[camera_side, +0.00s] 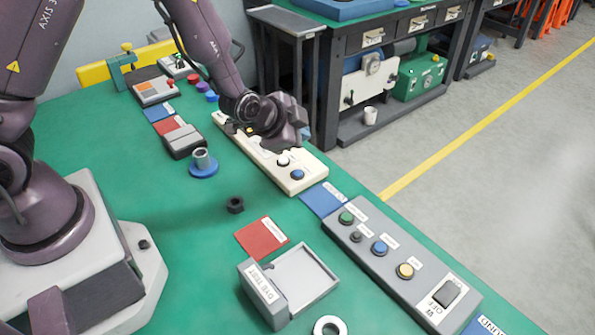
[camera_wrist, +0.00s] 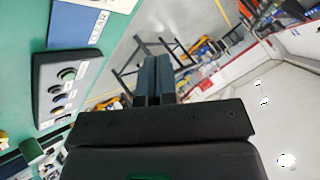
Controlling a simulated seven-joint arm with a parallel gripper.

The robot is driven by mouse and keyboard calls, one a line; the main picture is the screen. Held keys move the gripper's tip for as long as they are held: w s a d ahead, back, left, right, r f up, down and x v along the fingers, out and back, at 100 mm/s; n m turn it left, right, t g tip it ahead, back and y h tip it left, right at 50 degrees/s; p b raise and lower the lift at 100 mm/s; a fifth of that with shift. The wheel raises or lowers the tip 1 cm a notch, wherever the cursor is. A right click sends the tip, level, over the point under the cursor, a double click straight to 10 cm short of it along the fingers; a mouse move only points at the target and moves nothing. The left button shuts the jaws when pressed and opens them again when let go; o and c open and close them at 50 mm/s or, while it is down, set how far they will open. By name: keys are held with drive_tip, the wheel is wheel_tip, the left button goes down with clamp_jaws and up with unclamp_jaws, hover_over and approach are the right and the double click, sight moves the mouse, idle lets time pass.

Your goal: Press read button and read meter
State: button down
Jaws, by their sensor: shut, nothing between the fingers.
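A cream panel (camera_side: 262,168) lies on the green bench, with a white button (camera_side: 284,161) and a blue button (camera_side: 297,174) near its front end. My gripper (camera_side: 300,125) is over the far part of this panel and hides some of it. In the wrist view my gripper's fingers (camera_wrist: 155,80) are together, with nothing between them. I cannot tell from the labels which button is the read button, and no meter reading is legible.
A grey panel (camera_side: 375,265) with several buttons and a rocker switch (camera_side: 447,293) lies at the front right. A grey tray (camera_side: 305,278), a metal ring (camera_side: 329,327), a dark nut (camera_side: 235,205) and a blue-based cylinder (camera_side: 203,165) stand on the bench. Bare green bench lies between.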

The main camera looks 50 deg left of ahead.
sight(298, 174)
drive_tip(key=shift+f, duration=3.5)
drive_tip(key=shift+f, duration=0.4)
drive_tip(key=shift+f, duration=0.4)
drive_tip(key=shift+r, duration=0.85)
drive_tip(key=shift+r, duration=2.5)
